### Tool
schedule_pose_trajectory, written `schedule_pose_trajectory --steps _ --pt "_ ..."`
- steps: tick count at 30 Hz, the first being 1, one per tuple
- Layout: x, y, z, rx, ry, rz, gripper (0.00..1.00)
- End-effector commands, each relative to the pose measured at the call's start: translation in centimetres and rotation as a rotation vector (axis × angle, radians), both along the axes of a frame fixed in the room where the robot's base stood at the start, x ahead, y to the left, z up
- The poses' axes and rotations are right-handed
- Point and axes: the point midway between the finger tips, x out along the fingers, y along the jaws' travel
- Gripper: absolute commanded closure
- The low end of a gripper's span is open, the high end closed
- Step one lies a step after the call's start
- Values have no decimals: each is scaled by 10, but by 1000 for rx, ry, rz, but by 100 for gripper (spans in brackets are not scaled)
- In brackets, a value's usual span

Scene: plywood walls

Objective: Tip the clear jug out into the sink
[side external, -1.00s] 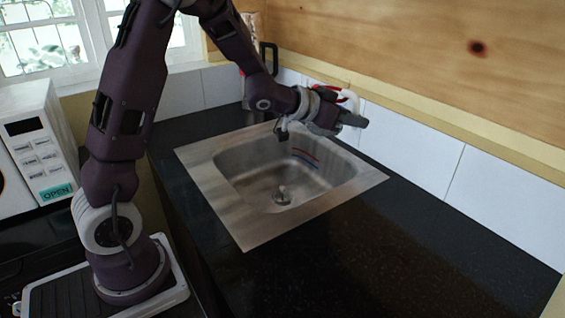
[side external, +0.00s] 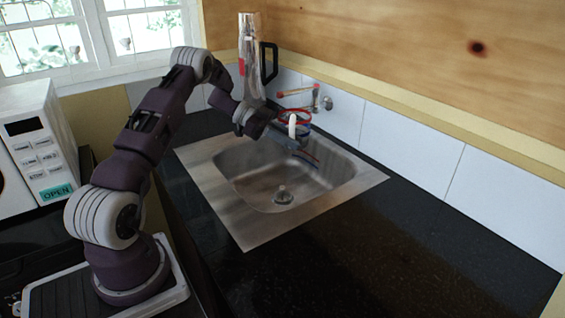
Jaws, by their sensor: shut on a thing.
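The likely clear jug (side external: 294,114) shows as a red ring with a white handle and some blue near it. Its see-through walls are hardly visible. My gripper (side external: 298,139) is shut on it by the handle, above the back edge of the sink. The fingers are small and dark, and the jug's tilt and contents cannot be made out. The steel sink (side external: 217,213) is set into the black counter. Its basin is open, with a drain fitting in the bottom and thin red and blue lines on its back wall.
A tall silvery vessel (side external: 249,60) with a black handle stands behind my wrist, near the back wall. A wall tap (side external: 327,103) with red handles is close behind the jug. The black counter (side external: 400,240) at the right is clear. A white microwave (side external: 38,140) stands at left.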

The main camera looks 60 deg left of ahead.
Motion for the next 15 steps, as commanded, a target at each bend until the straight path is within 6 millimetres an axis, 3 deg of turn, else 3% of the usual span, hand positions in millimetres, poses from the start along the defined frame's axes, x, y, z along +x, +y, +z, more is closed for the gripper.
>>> schedule_pose_trajectory --steps 6,15 --pt "-25 28 -20 1 -5 -55 100" --pt "-42 50 -31 1 -5 -71 100"
